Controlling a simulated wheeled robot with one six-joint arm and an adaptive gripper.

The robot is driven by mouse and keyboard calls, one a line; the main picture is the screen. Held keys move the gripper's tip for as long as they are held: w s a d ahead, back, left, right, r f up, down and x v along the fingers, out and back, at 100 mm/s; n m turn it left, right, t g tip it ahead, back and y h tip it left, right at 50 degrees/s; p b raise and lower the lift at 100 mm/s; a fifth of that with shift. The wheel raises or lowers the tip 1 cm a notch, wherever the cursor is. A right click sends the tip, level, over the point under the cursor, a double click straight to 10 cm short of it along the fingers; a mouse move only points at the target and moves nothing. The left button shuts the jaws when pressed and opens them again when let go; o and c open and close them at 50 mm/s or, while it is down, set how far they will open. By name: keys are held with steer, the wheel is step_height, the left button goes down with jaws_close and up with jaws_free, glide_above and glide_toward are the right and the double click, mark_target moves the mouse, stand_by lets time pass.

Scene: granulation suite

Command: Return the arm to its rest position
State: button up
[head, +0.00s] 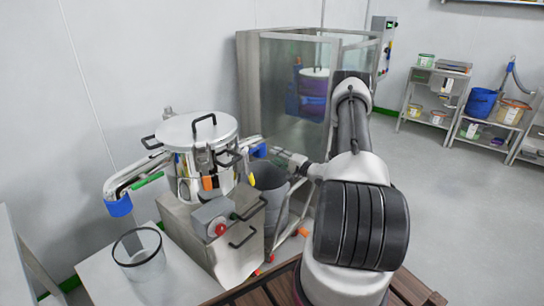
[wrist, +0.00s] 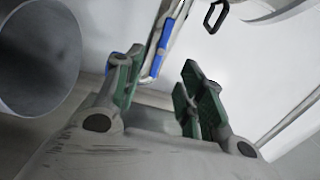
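My gripper (wrist: 158,88) is open in the wrist view, with green pads on both fingers and nothing held between them. In the head view my gripper (head: 272,156) is at the end of my outstretched arm, just right of the steel lidded vessel (head: 182,133) and above the grey bin (head: 270,182). Its fingertips are small and partly lost against the machine there. The arm reaches forward and bends down to the left.
The vessel stands on a steel machine body (head: 185,215) with a red knob. A clear container (head: 140,262) is at lower left. A glass-walled booth (head: 278,90) stands behind. Shelves (head: 437,95) line the right wall; the floor before them is open.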

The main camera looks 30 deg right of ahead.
stand_by(0.5)
steer(key=s+a+f+m+g+y, duration=0.2)
steer(key=s+a+f+g+y, duration=0.25)
steer(key=s+a, duration=0.4)
steer(key=s+a+r+n+g, duration=0.2)
steer(key=s+a+r+g, duration=0.25)
steer(key=s+g, duration=0.4)
steer(key=s+a+r+n+h, duration=0.1)
steer(key=s+r+n+h, duration=0.2)
steer(key=s+r, duration=0.5)
steer(key=s+a+r+n+h, duration=0.2)
steer(key=s+r+n+h, duration=0.2)
steer(key=r, duration=1.1)
steer(key=s+a+r+n+h, duration=0.1)
steer(key=s+r+n+h, duration=0.2)
steer(key=s+r+n, duration=0.3)
steer(key=s+r, duration=0.5)
steer(key=s, duration=0.1)
steer(key=shift+s+a+r+n+h, duration=0.15)
steer(key=shift+a+r+n+h, duration=0.1)
steer(key=shift+r+n+h, duration=0.15)
